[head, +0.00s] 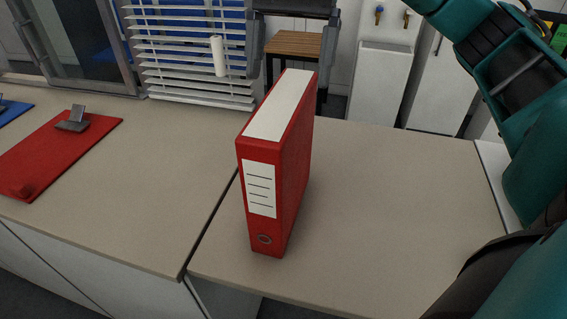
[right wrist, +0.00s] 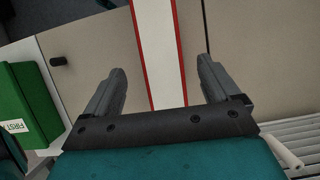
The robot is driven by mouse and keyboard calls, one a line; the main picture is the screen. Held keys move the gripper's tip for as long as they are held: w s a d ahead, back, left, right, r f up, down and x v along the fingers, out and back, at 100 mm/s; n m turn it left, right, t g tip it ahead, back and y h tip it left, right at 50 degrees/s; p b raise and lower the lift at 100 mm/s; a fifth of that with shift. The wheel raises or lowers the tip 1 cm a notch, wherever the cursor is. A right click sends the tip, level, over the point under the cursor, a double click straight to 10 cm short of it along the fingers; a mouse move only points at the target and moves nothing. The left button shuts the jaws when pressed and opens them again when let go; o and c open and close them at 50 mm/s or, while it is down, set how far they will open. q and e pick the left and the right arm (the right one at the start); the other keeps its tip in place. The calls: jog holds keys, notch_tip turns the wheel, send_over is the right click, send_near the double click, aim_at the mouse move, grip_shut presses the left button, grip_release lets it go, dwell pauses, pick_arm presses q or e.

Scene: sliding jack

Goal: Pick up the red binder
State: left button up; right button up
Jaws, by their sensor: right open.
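The red binder (head: 300,158) stands upright on the counter, its label side facing me and its white top edge up. My right gripper (head: 290,72) is open in the head view, above and beyond the binder's far end, with one finger on each side of it in the picture. In the right wrist view, the binder's white top edge with red borders (right wrist: 156,45) runs between the two open fingers (right wrist: 160,75). No contact between fingers and binder is visible. My left gripper is not in view.
The counter (head: 400,200) is clear to the right of the binder. A red clipboard (head: 75,140) lies at the left. White blinds (head: 190,50) and a wooden stool (head: 293,43) are behind. The right wrist view shows a green first-aid box (right wrist: 30,100).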

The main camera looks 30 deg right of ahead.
aim_at(285, 97)
jog(key=x, duration=0.2)
jog(key=b+x, duration=0.1)
jog(key=x, duration=0.2)
jog(key=shift+w+f+b, duration=0.2)
jog(key=shift+f+b, duration=0.1)
jog(key=shift+f, duration=0.1)
jog(key=shift+s+a+f, duration=0.15)
jog(key=shift+f, duration=0.25)
jog(key=shift+f+b, duration=0.25)
jog(key=shift+b, duration=0.2)
jog(key=shift+c, duration=0.3)
grip_shut()
dwell(0.6)
jog(key=shift+r, duration=0.1)
